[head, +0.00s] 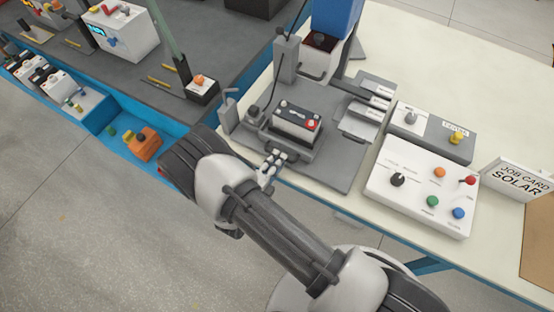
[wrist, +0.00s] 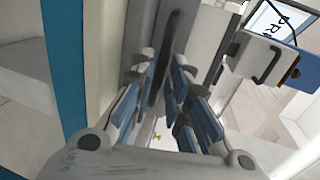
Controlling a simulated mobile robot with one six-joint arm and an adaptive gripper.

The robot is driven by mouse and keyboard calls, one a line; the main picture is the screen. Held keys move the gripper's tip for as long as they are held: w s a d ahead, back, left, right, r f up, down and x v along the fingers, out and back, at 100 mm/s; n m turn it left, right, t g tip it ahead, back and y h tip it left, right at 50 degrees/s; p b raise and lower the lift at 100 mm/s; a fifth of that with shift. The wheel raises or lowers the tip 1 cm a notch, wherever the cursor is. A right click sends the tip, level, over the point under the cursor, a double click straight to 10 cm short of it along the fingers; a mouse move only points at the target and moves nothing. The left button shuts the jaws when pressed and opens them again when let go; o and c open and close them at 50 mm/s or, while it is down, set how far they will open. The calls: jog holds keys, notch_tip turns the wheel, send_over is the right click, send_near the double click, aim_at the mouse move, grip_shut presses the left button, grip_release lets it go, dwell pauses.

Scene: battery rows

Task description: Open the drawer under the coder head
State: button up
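My gripper (head: 268,170) is at the front edge of the grey base plate (head: 335,178), in front of a battery (head: 297,121) and apart from the block.
A control box (head: 420,185) with knobs and buttons and a job card (head: 517,182) stand right of the station. Left of my arm is a blue bench edge with an orange part (head: 140,145). A small grey post (head: 230,110) stands beside the plate.

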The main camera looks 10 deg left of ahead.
jog(key=shift+s, duration=0.1)
jog(key=v, duration=1.1)
jog(key=shift+s, duration=0.4)
jog(key=shift+a+r, duration=0.1)
jog(key=w+d+r+m+g+h, duration=0.1)
jog(key=d+r+m+g+h, duration=0.1)
jog(key=d+r+m+g, duration=0.65)
jog(key=w+d+r+m+g+h, duration=0.25)
jog(key=d+r+m, duration=0.65)
jog(key=r+m, duration=0.55)
jog(key=s+d+r+m+y, duration=0.4)
jog(key=s+r+m+y, duration=0.1)
jog(key=m, duration=0.8)
jog(key=s+d+r+m+t+y+b, duration=0.1)
jog(key=s+d+r+m+y, duration=0.3)
jog(key=m, duration=1)
jog(key=s+r+y, duration=0.1)
jog(key=s+r, duration=0.1)
jog(key=s, duration=0.1)
jog(key=shift+s+r, duration=0.25)
jog(key=shift+r, duration=0.1)
